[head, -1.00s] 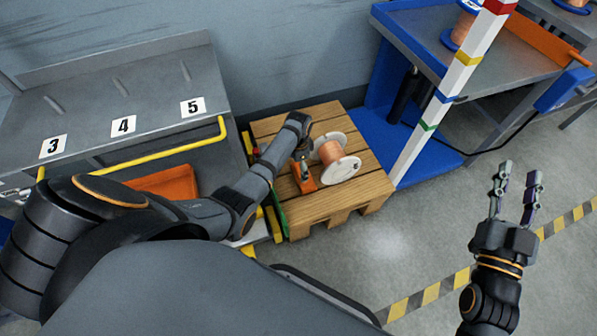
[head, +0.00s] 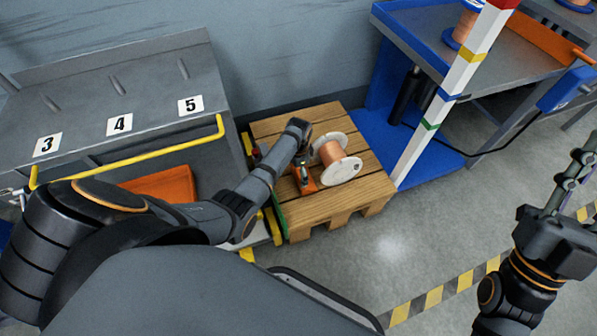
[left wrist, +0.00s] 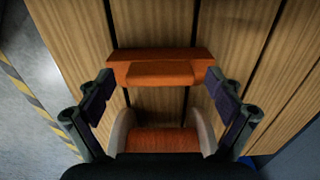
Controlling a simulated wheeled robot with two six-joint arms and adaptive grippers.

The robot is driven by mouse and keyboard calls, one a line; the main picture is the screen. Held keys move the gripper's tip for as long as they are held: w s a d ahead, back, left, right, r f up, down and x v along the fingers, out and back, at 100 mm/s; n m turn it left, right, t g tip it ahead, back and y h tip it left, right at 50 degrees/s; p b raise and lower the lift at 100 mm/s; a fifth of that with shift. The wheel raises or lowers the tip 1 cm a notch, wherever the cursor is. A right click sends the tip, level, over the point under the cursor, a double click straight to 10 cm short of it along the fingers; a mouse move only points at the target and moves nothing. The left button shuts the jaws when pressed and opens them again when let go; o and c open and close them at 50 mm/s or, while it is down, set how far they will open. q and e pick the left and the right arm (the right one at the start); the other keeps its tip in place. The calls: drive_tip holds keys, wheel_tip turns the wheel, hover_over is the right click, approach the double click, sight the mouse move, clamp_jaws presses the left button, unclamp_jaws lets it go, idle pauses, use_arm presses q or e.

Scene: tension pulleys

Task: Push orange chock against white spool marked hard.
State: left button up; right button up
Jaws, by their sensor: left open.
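The orange chock (head: 304,185) lies on the wooden pallet (head: 285,129), just left of the spool. In the left wrist view the chock (left wrist: 160,72) spans across between my fingertips, with a raised block on its near side. The spool (head: 332,153) has white flanges and copper-coloured wire and lies on its side. My right gripper (head: 576,170) is raised at the right edge, open and empty.
A grey bench (head: 110,85) with labels 3, 4, 5 and a yellow rail stands left. A striped post (head: 440,105) and a blue stand (head: 418,150) are right of the pallet. Open floor lies in front, with a yellow-black line.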

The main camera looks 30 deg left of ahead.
use_arm(q)
drive_tip(key=c, duration=1.4)
drive_tip(key=shift+c, duration=0.2)
drive_tip(key=o, duration=1.4)
drive_tip(key=shift+o, duration=0.2)
drive_tip(key=shift+r, duration=0.1)
wheel_tip(320, 180, up, 12)
